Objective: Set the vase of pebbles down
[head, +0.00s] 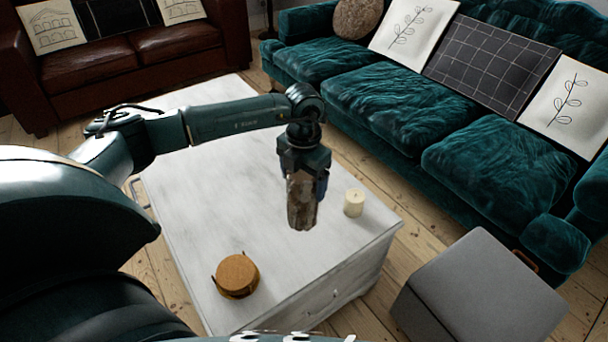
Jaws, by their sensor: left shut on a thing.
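The vase of pebbles (302,208) is a brownish, see-through upright vessel in the head view. My left gripper (304,178) points down from above and is shut on its upper part. The vase appears over the white coffee table (200,215), left of a candle. I cannot tell whether its base touches the tabletop. The fingers and the gripper body hide the vase's rim. My right gripper is not in view.
A cream candle (354,203) stands close to the right of the vase. A stack of round coasters in a holder (237,276) sits near the table's front left. A grey ottoman (480,295) and a teal sofa (390,105) flank the table on the right. The tabletop's middle is clear.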

